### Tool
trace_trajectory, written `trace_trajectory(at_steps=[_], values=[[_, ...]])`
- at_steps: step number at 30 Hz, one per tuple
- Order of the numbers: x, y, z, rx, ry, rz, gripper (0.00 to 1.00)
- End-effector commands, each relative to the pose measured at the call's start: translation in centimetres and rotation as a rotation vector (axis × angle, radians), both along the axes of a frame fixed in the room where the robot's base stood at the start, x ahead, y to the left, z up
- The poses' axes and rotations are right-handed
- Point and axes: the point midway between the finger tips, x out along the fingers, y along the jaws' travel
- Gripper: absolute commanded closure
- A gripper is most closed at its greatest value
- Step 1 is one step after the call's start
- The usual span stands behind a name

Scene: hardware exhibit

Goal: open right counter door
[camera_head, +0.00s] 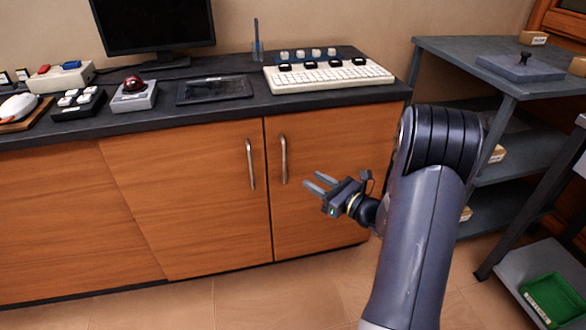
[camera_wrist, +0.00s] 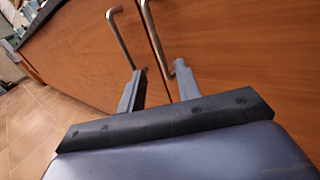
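The right counter door (camera_head: 325,165) is a wooden panel, shut flush with the left door (camera_head: 190,195). Its upright silver bar handle (camera_head: 284,160) is near its left edge. In the wrist view this handle (camera_wrist: 152,35) runs down towards the right fingertip, and the left door's handle (camera_wrist: 122,40) ends near the left fingertip. My gripper (camera_head: 312,182) is open and empty, in front of the right door and to the right of its handle. It also shows in the wrist view (camera_wrist: 158,70), fingers spread. The fingers look apart from the handle; exact depth is unclear.
The dark countertop (camera_head: 215,113) holds a keyboard-like panel (camera_head: 328,76), a monitor (camera_head: 153,25), a red-domed button box (camera_head: 134,94) and other devices. A grey shelf unit (camera_head: 462,48) stands right of the counter. A green bin (camera_head: 552,298) sits low at right. Floor before the doors is clear.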

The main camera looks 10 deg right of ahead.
Motion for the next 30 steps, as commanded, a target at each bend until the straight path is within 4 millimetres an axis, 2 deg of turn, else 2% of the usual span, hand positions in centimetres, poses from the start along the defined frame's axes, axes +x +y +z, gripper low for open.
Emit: trace_trajectory(at_steps=[15, 21, 29, 30], values=[[7.2, 5.1, 0.0, -0.003, -0.002, 0.006, 0.68], [8.3, 5.8, 0.1, -0.003, -0.001, 0.005, 0.68], [8.4, 5.8, 0.1, -0.003, 0.001, 0.004, 0.68], [8.4, 5.8, 0.1, -0.003, 0.001, 0.004, 0.70]])
